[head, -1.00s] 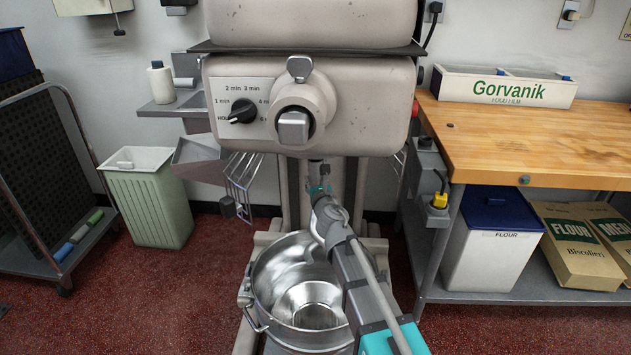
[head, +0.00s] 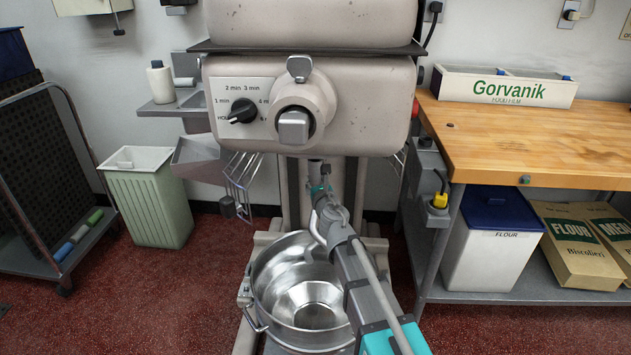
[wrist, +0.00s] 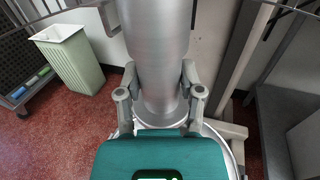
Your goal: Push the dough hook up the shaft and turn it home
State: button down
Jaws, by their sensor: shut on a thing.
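The mixer (head: 350,80) stands in the middle of the head view, with its shaft (head: 315,168) hanging below the head. My gripper (head: 321,189) is just under the shaft, above the bowl. In the wrist view my gripper (wrist: 160,80) is shut with one finger on each side of a grey metal cylinder (wrist: 158,45), which I take to be the dough hook's upper part. The cylinder stands upright. The hook's curved end is hidden by my arm and gripper. The joint between hook and shaft is too small to make out.
A steel bowl (head: 270,312) sits open below my gripper. A wire guard (head: 240,180) hangs at the mixer's left. A pale green bin (head: 150,205) and a rack (head: 40,255) stand at the left.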

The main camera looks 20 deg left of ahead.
jog(key=shift+n+g+y, duration=0.3)
jog(key=shift+n+y, duration=0.2)
dwell(1.2)
jog(key=shift+c, duration=0.8)
grip_release()
jog(key=shift+o, duration=0.8)
jog(key=shift+s+d, duration=0.1)
jog(key=v, duration=0.7)
jog(key=shift+s+d, duration=0.2)
jog(key=shift+s, duration=0.1)
jog(key=shift+d, duration=0.1)
dwell(0.4)
